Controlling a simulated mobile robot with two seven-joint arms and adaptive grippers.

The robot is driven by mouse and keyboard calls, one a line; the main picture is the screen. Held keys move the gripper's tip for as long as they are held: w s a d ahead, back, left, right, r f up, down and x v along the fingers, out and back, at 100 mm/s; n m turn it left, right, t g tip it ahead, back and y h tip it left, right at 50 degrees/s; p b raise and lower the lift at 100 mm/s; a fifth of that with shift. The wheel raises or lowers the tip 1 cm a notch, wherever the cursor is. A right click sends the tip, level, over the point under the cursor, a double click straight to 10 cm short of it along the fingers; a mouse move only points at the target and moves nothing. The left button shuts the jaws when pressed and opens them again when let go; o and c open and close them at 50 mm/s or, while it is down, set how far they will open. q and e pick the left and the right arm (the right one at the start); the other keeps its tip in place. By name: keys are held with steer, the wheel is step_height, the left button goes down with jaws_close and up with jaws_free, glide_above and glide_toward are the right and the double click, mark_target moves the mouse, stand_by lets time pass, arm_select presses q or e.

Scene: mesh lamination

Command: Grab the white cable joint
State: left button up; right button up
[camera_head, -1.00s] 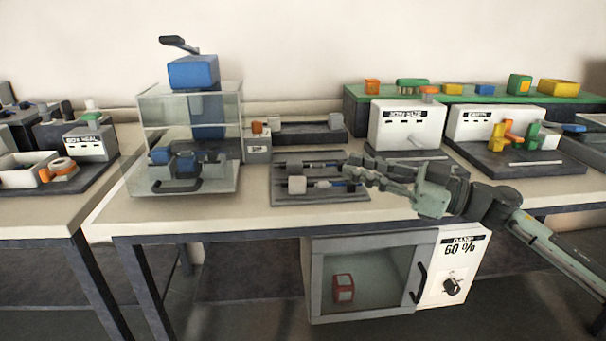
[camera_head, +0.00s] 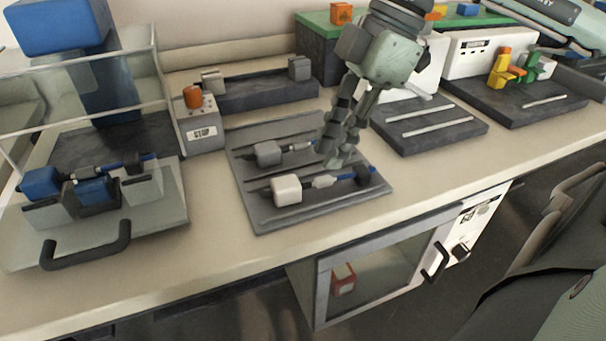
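The white cable joint (camera_head: 287,190) lies on the front part of a grey ridged tray (camera_head: 262,217). A pale connector (camera_head: 324,181) and a dark, blue-marked cable piece extend to its right. A similar grey joint (camera_head: 267,153) lies behind it on the same tray. My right gripper (camera_head: 333,158) points down over the right half of the tray, behind and to the right of the white block. Its fingers appear close together, and their gap is unclear. It partly hides the grey joint's cable. Contact with either cable cannot be told. My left gripper is not in view.
A clear-walled press with a blue head (camera_head: 62,25) and black handle (camera_head: 87,245) stands at left. A control box (camera_head: 200,130) with an orange knob is behind the tray. A dark slotted base (camera_head: 430,127) is at right. The front table edge is clear.

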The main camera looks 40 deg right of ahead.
mark_target(312, 181)
steer(key=shift+a+f, duration=0.2)
steer(key=shift+f, duration=0.25)
steer(key=x, duration=0.3)
steer(key=shift+w+a+f, duration=0.1)
steer(key=shift+f, duration=0.15)
steer(key=shift+a+f, duration=0.15)
steer(key=shift+f, duration=0.2)
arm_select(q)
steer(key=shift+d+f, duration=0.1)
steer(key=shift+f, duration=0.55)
arm_select(e)
steer(key=shift+w+a+f, duration=0.1)
steer(key=shift+w+f, duration=0.05)
steer(key=shift+f, duration=0.05)
steer(key=shift+c, duration=0.3)
jaws_close()
